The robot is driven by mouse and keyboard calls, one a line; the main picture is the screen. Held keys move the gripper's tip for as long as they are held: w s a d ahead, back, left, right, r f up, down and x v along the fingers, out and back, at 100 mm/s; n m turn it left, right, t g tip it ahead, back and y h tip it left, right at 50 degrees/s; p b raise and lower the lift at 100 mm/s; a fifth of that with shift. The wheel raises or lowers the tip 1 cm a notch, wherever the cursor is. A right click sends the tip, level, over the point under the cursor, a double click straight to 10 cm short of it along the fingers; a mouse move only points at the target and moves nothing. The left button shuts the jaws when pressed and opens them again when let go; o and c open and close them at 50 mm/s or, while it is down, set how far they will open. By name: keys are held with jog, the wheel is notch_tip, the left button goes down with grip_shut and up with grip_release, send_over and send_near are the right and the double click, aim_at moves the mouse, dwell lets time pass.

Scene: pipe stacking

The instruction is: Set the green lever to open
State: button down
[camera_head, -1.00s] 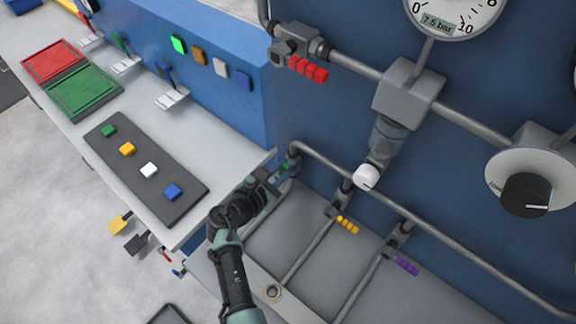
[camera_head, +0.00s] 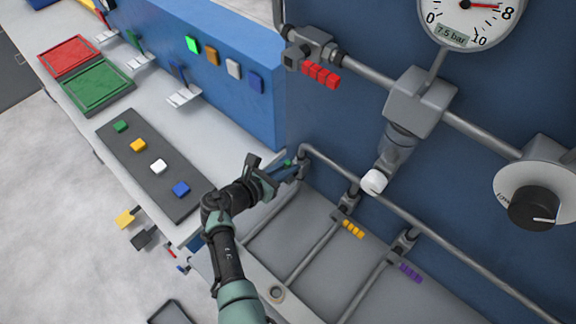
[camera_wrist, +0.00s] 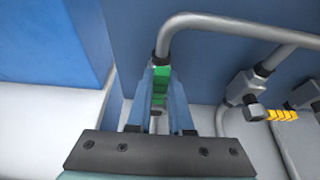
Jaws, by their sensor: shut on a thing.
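The green lever (camera_wrist: 160,88) sits at the bend of the grey pipe in the wrist view, between the two blue fingers of my gripper (camera_wrist: 160,95). The fingers are shut on it, one on each side. In the head view, a small green part of the lever (camera_head: 288,163) shows at my gripper's tips (camera_head: 285,170), by the left end of the lower pipe. My fingers hide part of the lever there, and its exact angle is hard to tell.
A yellow lever (camera_head: 352,229) and a purple lever (camera_head: 411,272) sit on pipes to the right, and a red lever (camera_head: 320,74) above. The blue box (camera_head: 215,50) and button panel (camera_head: 150,165) lie left.

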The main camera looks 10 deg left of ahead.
jog(key=c, duration=0.8)
grip_release()
jog(key=shift+s+a, duration=0.1)
jog(key=v, duration=1.2)
jog(key=shift+s+a+p, duration=0.3)
